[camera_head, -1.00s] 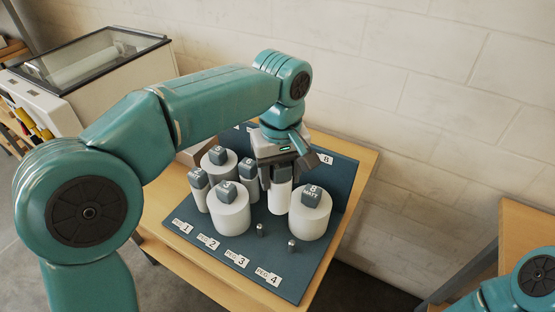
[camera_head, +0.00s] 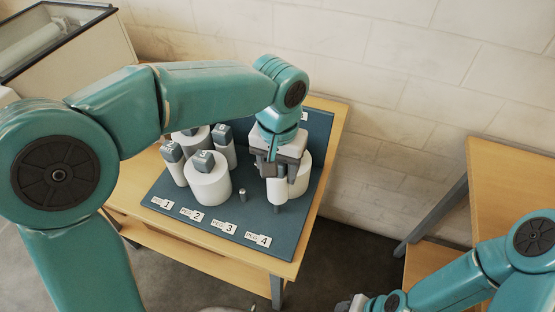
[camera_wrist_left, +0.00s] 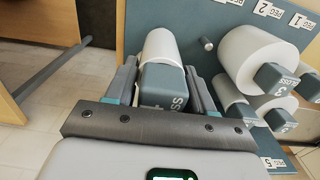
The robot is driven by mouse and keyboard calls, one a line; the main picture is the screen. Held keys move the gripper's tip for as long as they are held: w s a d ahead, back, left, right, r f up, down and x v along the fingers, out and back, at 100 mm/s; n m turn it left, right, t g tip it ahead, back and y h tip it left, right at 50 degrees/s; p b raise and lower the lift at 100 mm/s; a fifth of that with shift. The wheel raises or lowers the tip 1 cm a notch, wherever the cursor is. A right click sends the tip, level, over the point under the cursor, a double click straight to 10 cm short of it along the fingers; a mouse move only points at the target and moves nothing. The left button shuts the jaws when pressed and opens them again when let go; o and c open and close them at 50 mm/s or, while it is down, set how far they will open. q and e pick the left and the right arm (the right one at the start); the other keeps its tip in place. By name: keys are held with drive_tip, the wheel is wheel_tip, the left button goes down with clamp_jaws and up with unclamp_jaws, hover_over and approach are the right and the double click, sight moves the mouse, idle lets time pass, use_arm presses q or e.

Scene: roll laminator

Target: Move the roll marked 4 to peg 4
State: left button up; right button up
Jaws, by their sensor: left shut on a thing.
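My left gripper (camera_head: 276,168) is shut on the dark cap of a narrow white roll (camera_head: 277,189). The roll hangs upright at the front right of the dark board (camera_head: 190,232), over the grey peg 4 (camera_head: 277,208), whose lower part shows beneath it. I cannot tell whether roll and peg touch. The label of peg 4 (camera_head: 257,240) is just in front. In the left wrist view the held roll (camera_wrist_left: 160,46) sits between the fingers (camera_wrist_left: 160,88); its cap reads partly "OSS", its number is unclear. My right gripper (camera_head: 350,303) is barely in view at the bottom edge.
Bare peg 3 (camera_head: 242,194) stands left of the held roll. A wide white roll (camera_head: 208,184) stands left of that, with several others behind. Another wide roll (camera_head: 304,174) stands close behind my left gripper. A second table (camera_head: 510,165) is at right.

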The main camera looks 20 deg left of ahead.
use_arm(q)
drive_tip(key=shift+s+a+f, duration=0.1)
drive_tip(key=shift+s+f, duration=0.05)
drive_tip(key=shift+f, duration=0.05)
drive_tip(key=shift+f+b, duration=0.3)
drive_tip(key=shift+b, duration=0.1)
wheel_tip(320, 180, down, 4)
drive_tip(key=b, duration=0.3)
drive_tip(key=shift+r, duration=0.15)
drive_tip(key=shift+f+b, duration=0.55)
drive_tip(key=shift+f, duration=0.1)
drive_tip(key=shift+f+b, duration=0.35)
drive_tip(key=shift+f, duration=0.05)
drive_tip(key=o, duration=1.1)
